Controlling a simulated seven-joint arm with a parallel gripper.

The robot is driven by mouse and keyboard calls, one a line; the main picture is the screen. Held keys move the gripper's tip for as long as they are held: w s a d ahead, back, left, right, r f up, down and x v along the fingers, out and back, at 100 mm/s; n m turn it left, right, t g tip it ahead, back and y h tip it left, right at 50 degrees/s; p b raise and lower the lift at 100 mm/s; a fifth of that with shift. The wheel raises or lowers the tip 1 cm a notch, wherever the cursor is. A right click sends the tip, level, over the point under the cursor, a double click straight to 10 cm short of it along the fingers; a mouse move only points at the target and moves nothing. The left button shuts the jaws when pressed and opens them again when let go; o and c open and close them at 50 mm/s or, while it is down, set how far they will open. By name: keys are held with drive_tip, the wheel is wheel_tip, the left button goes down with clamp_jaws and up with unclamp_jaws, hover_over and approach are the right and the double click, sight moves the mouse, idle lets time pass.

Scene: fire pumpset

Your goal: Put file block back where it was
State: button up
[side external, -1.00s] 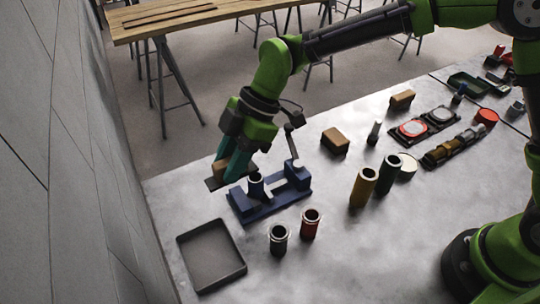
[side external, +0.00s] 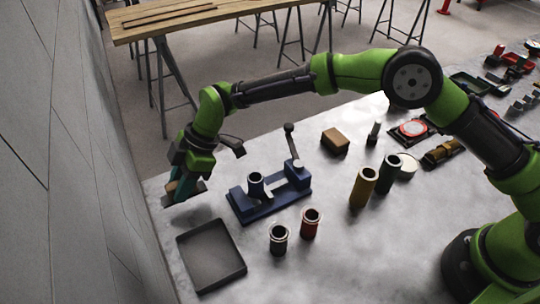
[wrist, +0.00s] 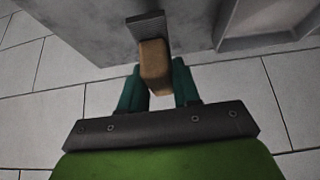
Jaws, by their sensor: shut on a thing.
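The file block, a tan block with a dark grey flat face, shows in the wrist view (wrist: 155,65) between two teal fingers. My gripper (wrist: 158,85) is shut on it. In the side external view my gripper (side external: 175,190) is at the left end of the table, close to the wall, left of the blue vise-like fixture and above the tray's far side. The block (side external: 170,187) is partly hidden by the fingers there. Its dark face points down toward the table surface. I cannot tell whether it touches the table.
A shallow dark tray (side external: 240,272) lies at the front left. The blue fixture (side external: 268,203) with an upright lever stands to the right. The wall bounds the left.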

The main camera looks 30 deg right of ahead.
drive_tip(key=shift+f, duration=1.9)
drive_tip(key=shift+f, duration=0.15)
drive_tip(key=o, duration=0.9)
drive_tip(key=shift+o, duration=0.2)
